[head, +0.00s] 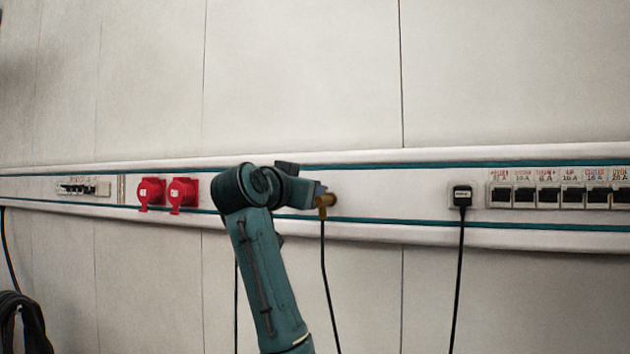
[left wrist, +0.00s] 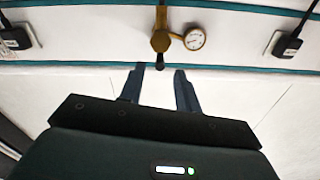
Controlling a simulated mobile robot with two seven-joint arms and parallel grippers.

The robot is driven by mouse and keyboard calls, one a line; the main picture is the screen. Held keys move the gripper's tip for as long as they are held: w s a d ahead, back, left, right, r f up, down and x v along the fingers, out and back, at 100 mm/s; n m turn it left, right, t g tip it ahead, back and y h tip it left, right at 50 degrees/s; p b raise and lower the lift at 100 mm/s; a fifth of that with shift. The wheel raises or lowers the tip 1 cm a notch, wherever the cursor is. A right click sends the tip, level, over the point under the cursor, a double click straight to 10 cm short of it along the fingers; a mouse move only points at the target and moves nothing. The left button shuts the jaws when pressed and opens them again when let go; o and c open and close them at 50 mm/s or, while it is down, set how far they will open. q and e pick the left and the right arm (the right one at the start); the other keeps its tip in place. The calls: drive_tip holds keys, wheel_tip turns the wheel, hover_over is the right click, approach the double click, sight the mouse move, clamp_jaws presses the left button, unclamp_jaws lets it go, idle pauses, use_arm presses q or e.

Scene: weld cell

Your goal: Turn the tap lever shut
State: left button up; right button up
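The brass tap (left wrist: 160,40) is on the wall rail in the left wrist view, with a round white-faced gauge (left wrist: 194,39) beside it. Its short dark lever (left wrist: 160,61) points toward my gripper. My left gripper (left wrist: 159,72) is open, with a finger on either side of the lever's end in the picture. No contact shows, and I cannot tell the depth gap. In the head view my left gripper (head: 320,192) is at the brass fitting (head: 328,200) and hides most of it, including the lever. My right gripper is not in view.
Two red sockets (head: 167,192) are left of my arm on the rail. A black plug (head: 461,196) with a hanging cable and a row of breakers (head: 560,195) are to the right. A dark cable (head: 327,280) hangs below the fitting. The wall above is bare.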

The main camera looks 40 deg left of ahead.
use_arm(q)
drive_tip(key=p+x, duration=0.1)
drive_tip(key=x, duration=0.4)
drive_tip(key=shift+s, duration=0.1)
clamp_jaws()
